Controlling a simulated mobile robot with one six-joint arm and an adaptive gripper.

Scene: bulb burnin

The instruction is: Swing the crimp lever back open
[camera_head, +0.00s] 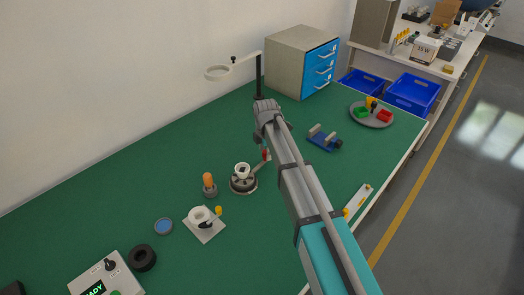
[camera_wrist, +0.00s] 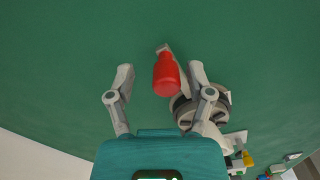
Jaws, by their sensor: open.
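The crimp lever ends in a red handle (camera_wrist: 166,76), which shows in the wrist view between the two fingers of my gripper (camera_wrist: 160,72). My gripper is open, with a gap visible on each side of the handle. The handle's grey arm end shows just beyond it. The round dark crimp base (camera_wrist: 186,112) lies to the right, partly hidden by the right finger.
An orange-topped bulb holder (camera_head: 209,185) and a white plate with a cup (camera_head: 204,224) stand left of the base. A blue clamp (camera_head: 324,140) and a round grey tray (camera_head: 371,118) lie to the right. A ring stand (camera_head: 258,75) rises behind.

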